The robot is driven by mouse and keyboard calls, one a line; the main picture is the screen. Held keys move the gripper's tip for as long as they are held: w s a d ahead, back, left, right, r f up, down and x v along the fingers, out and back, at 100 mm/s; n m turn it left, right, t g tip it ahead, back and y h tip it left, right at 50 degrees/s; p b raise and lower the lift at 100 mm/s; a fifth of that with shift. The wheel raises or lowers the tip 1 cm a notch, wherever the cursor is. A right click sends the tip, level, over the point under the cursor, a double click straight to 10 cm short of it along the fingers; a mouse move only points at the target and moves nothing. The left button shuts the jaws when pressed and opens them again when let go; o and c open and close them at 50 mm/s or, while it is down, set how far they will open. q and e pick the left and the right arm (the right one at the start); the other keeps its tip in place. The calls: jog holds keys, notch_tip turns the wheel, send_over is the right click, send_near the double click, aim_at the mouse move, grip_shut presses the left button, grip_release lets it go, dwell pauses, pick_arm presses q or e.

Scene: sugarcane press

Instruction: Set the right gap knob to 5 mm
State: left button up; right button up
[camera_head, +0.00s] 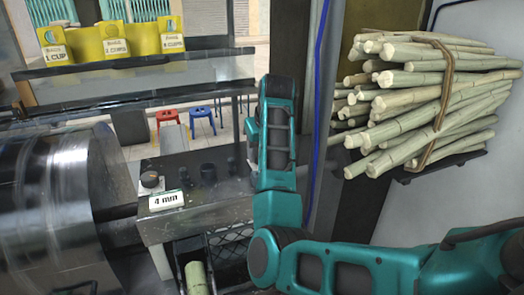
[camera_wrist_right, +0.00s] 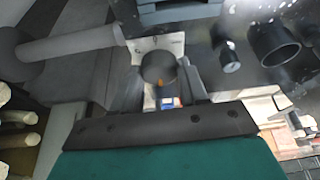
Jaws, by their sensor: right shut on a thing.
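The right gap knob (camera_wrist_right: 158,68) is a dark round knob with an orange mark, in front of a white dial plate (camera_wrist_right: 150,45) in the right wrist view. My right gripper (camera_wrist_right: 160,85) is shut on it, one finger on each side. The orange mark is at the knob's lower edge there. In the head view my teal right arm hides this knob and any readout beside it. Another dark knob (camera_head: 150,179) stands at the left end of the grey panel (camera_head: 200,217), with a sign reading "4 mm" (camera_head: 166,200). My left gripper is out of view.
Dark cylindrical fittings (camera_head: 208,172) stand on the panel between the knobs. A large metal drum (camera_head: 55,205) is at the left. A strapped sugarcane bundle (camera_head: 430,95) sits on a shelf at the right. Yellow cup-labelled holders (camera_head: 115,47) stand at the back.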

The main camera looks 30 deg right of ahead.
jog(key=shift+m, duration=0.3)
jog(key=m+h, duration=0.1)
jog(key=m, duration=0.2)
jog(key=m+g+h, duration=0.1)
jog(key=m, duration=0.1)
jog(key=shift+w+a+m, duration=0.15)
jog(key=shift+m, duration=0.25)
jog(key=m+g, duration=0.1)
jog(key=m, duration=0.1)
jog(key=m+h, duration=0.1)
jog(key=m, duration=0.2)
jog(key=shift+w+a+g+h, duration=0.1)
jog(key=shift+g+h, duration=0.2)
jog(key=shift+g, duration=0.1)
jog(key=m+g, duration=0.1)
jog(key=m, duration=0.2)
jog(key=m+g, duration=0.1)
jog(key=m, duration=0.1)
jog(key=shift+w+m, duration=0.15)
jog(key=shift+m, duration=0.25)
jog(key=m+g, duration=0.1)
jog(key=m, duration=0.1)
jog(key=m+g, duration=0.1)
jog(key=m, duration=0.2)
jog(key=shift+w+y, duration=0.1)
jog(key=shift+y, duration=0.3)
jog(key=shift+m, duration=0.4)
jog(key=o, duration=1)
jog(key=shift+r, duration=0.1)
